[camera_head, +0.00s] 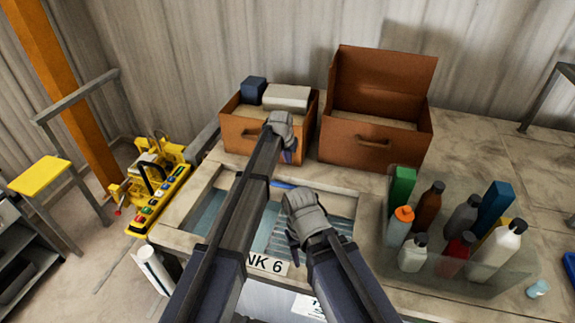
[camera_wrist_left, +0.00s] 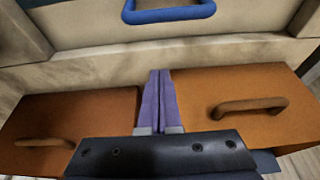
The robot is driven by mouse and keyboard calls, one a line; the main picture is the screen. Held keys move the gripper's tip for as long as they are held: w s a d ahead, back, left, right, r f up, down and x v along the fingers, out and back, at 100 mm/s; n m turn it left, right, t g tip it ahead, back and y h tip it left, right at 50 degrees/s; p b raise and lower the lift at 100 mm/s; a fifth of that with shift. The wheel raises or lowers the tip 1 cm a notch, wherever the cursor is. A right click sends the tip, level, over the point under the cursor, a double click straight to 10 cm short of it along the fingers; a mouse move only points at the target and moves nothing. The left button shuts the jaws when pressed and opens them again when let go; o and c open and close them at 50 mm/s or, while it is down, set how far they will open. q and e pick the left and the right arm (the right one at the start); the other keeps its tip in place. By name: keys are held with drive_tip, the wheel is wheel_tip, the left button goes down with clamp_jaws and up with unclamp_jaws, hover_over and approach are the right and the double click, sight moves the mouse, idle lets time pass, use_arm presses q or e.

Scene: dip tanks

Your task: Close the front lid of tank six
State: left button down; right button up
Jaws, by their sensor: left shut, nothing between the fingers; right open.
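Tank six (camera_head: 178,240) is a pale tank with a partly readable "NK 6" label (camera_head: 268,264) on its front. Its top shows a rectangular opening with bluish-grey contents, largely hidden behind my arms. A blue handle (camera_head: 283,185) shows near the back of the opening. In the left wrist view, a blue handle (camera_wrist_left: 170,11) sits on a pale panel (camera_wrist_left: 90,22); I cannot tell if this is the front lid. My left gripper (camera_head: 288,157) is shut and empty beyond the handle, in front of the left brown box. My right gripper (camera_head: 292,246) is open over the tank.
Two brown boxes stand behind the tank: the left (camera_head: 238,133) holds blocks, the right (camera_head: 345,143) has its lid raised. Several bottles stand in a clear tray (camera_head: 440,287) at right. A yellow control panel (camera_head: 165,202) is at left.

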wheel_tip(320, 180, down, 9)
drive_tip(key=b, duration=0.8)
drive_tip(key=shift+w+f+b, duration=0.1)
drive_tip(key=shift+b, duration=0.25)
drive_tip(key=shift+f, duration=0.2)
use_arm(q)
wheel_tip(320, 180, down, 10)
drive_tip(key=shift+s+r, duration=0.25)
drive_tip(key=shift+s, duration=0.05)
drive_tip(key=shift+a, duration=0.1)
